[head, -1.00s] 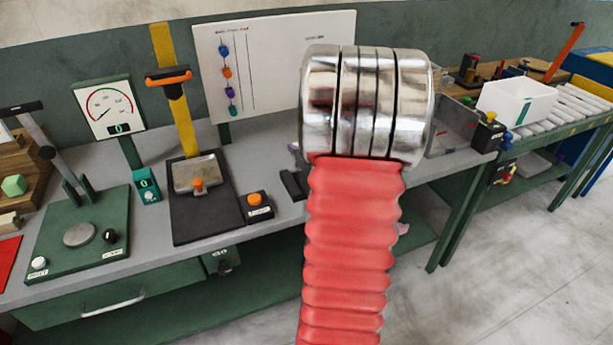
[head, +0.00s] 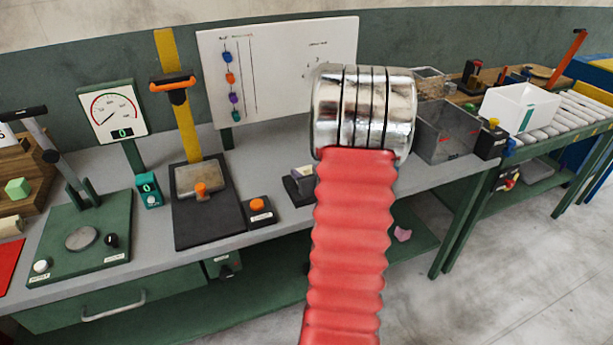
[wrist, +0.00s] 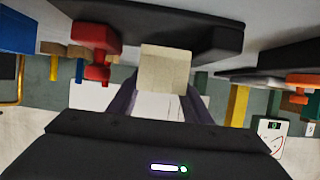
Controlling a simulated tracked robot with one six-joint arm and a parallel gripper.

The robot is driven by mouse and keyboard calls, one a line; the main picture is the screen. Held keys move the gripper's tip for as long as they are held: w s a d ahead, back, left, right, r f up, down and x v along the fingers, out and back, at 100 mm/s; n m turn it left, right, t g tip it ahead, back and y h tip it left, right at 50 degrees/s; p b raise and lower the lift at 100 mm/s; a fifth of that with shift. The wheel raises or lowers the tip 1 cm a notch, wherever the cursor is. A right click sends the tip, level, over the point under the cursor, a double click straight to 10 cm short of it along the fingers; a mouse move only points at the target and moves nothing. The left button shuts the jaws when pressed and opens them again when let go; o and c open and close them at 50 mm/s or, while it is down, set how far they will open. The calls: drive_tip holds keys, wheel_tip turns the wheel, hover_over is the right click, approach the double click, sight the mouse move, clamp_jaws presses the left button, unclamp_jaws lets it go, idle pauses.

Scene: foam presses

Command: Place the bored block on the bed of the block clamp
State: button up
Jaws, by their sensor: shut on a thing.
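The bored block (wrist: 166,72) is a pale cream block held between the dark fingers of my gripper (wrist: 160,98) in the wrist view. Its bore does not show. In that view, which looks upside down, a dark slab with a red knobbed part (wrist: 96,50), seemingly the block clamp, lies just beyond the block. I cannot tell whether they touch. In the head view the block clamp (head: 296,192) is a low black fixture on the bench, partly hidden by my red arm. A small pale piece shows above it; I cannot tell if it is the block. My gripper is hidden there.
To the left stand a black press (head: 205,225) with a yellow column, an orange-button box (head: 258,207) and a green gauge stand (head: 85,245). To the right are a clear bin (head: 447,133), a white bin (head: 515,108) and a roller conveyor (head: 575,115).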

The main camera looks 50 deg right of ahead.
drive_tip(key=shift+f, duration=0.7)
drive_tip(key=shift+f, duration=0.1)
drive_tip(key=o, duration=1)
drive_tip(key=shift+o, duration=0.2)
drive_tip(key=v, duration=1.2)
